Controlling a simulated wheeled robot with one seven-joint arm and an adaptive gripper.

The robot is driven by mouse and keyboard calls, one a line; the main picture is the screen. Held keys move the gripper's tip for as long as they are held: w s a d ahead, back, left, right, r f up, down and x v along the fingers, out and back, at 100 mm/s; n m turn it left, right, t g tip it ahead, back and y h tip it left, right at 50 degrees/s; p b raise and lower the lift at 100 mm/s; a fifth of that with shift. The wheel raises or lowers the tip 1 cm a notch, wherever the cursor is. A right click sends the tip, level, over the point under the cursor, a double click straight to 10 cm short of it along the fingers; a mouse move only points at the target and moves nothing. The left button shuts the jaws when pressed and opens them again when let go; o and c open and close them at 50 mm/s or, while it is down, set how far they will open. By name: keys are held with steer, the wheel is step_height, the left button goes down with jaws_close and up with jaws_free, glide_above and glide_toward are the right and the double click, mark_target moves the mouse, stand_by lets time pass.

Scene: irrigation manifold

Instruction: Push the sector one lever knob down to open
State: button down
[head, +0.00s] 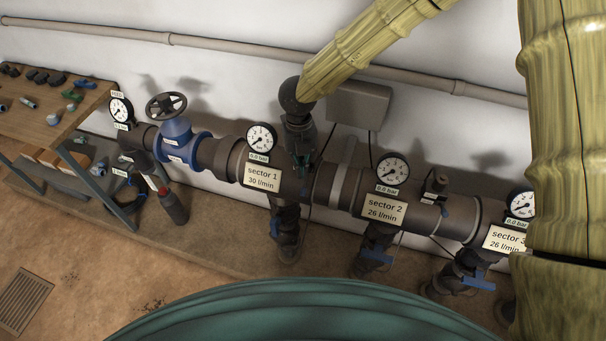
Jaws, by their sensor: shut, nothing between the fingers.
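The sector 1 plate (262,176) is on the dark main pipe, with a round gauge (261,137) above it. Below it, a branch valve carries a small blue lever (275,228), seen beside the dark vertical pipe. Its knob is too small to make out clearly. My gripper (303,170) points down just right of the sector 1 plate, in front of or over the main pipe. Its fingers are shut and empty. It appears above the lever and to its right, apart from it. The exact depth between them cannot be told.
Sector 2 (384,208) and sector 3 (504,239) plates are further right, with blue levers (377,256) below. A blue valve with a handwheel (167,106) is on the left. A workbench (62,112) stands far left. The floor in front is open.

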steer(key=shift+r, duration=0.1)
step_height(320, 180, up, 12)
steer(key=w, duration=0.1)
stand_by(0.4)
steer(key=shift+a, duration=0.1)
stand_by(0.4)
